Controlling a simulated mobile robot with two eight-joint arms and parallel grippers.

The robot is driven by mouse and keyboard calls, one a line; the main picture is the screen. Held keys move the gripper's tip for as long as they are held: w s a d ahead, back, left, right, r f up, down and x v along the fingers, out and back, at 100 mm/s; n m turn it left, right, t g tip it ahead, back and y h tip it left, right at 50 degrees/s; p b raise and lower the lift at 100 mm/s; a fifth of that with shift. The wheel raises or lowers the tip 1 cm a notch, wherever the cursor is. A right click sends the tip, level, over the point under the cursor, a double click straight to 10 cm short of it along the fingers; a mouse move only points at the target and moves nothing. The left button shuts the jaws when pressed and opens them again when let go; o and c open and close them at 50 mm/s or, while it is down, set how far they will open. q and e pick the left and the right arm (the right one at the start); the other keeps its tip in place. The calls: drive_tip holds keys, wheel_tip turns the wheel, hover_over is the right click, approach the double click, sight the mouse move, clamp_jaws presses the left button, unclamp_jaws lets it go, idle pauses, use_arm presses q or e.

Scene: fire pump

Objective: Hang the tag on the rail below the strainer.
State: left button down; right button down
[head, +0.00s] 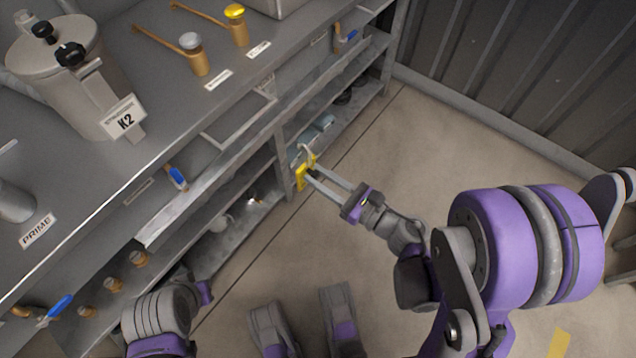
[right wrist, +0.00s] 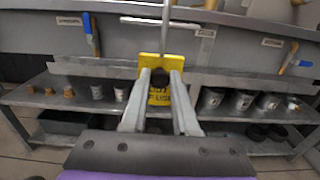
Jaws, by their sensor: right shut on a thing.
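The yellow tag (head: 304,178) is held between the fingers of my right gripper (head: 313,177), in front of the bench's lower shelves. A pale hook rises from its top. In the right wrist view the tag (right wrist: 160,92) is upright between the fingertips, its dark print partly covered. The strainer (head: 70,85) is the grey lidded vessel marked K2 on the bench. A short rail (head: 242,120) stands off the bench front. In the right wrist view the rail (right wrist: 195,27) crosses the hook's wire; contact cannot be told. My left gripper (head: 205,292) is low at left, its fingers not clear.
Blue-handled valves (head: 176,178) stick out along the bench front. Shelves below hold several cups and pots (right wrist: 240,102). Brass levers (head: 195,60) lie on the bench top. The floor (head: 400,140) right of the bench is clear.

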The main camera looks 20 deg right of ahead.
drive_tip(key=shift+a+f, duration=0.1)
drive_tip(key=shift+f, duration=0.05)
drive_tip(key=shift+x, duration=0.9)
drive_tip(key=f+x, duration=0.2)
drive_tip(key=x, duration=1.2)
drive_tip(key=shift+f+p, duration=0.2)
drive_tip(key=shift+p, duration=0.2)
drive_tip(key=c, duration=0.6)
unclamp_jaws()
drive_tip(key=shift+s, duration=0.1)
drive_tip(key=v, duration=1)
drive_tip(key=shift+s+d, duration=0.3)
